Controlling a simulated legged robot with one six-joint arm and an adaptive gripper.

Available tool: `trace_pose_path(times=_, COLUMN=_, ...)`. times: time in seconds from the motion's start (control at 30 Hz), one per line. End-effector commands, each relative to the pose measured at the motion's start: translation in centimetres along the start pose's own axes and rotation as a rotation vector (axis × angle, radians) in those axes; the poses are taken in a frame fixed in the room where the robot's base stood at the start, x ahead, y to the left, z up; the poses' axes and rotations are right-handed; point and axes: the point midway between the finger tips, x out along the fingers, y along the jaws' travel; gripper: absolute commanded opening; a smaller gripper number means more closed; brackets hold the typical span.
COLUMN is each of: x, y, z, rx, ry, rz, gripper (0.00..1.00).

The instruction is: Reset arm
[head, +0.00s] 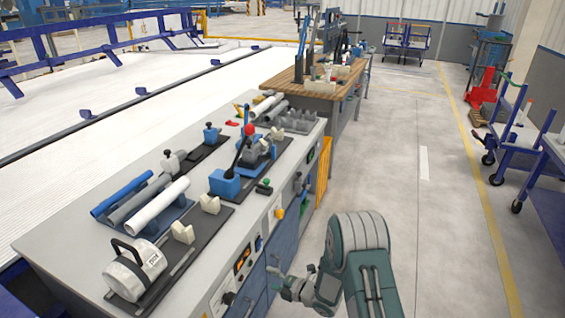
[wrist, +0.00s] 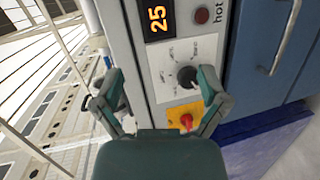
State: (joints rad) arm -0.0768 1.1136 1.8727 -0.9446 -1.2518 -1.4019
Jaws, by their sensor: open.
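My gripper (head: 275,280) hangs low beside the front of the workbench (head: 60,247), at the bottom of the head view. My green arm is folded behind it. In the wrist view my gripper (wrist: 160,88) has its two green fingers spread wide, with nothing held between them. Behind the fingers is the bench's front panel, with a dark knob (wrist: 187,77) on a white dial plate and a red knob (wrist: 186,121) on a yellow plate. A blue pipe (head: 121,195), a grey pipe (head: 139,200) and a white pipe (head: 159,205) lie side by side on the bench.
A white canister (head: 136,270) sits at the bench's near end. A blue device with a red-topped lever (head: 226,183) stands mid-bench. The floor aisle (head: 400,170) to the right is clear. Blue carts (head: 515,140) stand at far right.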

Motion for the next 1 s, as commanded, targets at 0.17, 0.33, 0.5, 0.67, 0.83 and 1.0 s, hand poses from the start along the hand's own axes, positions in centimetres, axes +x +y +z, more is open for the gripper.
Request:
trace_pose_path(times=0.17, x=-1.6, y=5.9, z=4.0, rx=0.085, ry=-0.162, rz=-0.096, gripper=0.93)
trace_pose_path(times=0.33, x=-4.3, y=10.9, z=6.7, rx=0.201, ry=-0.329, rz=-0.161, gripper=0.93)
trace_pose_path(times=0.5, x=-8.1, y=15.7, z=8.3, rx=0.344, ry=-0.5, rz=-0.196, gripper=0.93)
trace_pose_path(times=0.67, x=-12.3, y=19.7, z=8.6, rx=0.499, ry=-0.658, rz=-0.204, gripper=0.93)
trace_pose_path(times=0.83, x=-17.3, y=23.2, z=7.6, rx=0.685, ry=-0.816, rz=-0.187, gripper=0.93)
trace_pose_path(times=1.0, x=-22.3, y=25.9, z=5.5, rx=0.888, ry=-0.959, rz=-0.15, gripper=0.93)
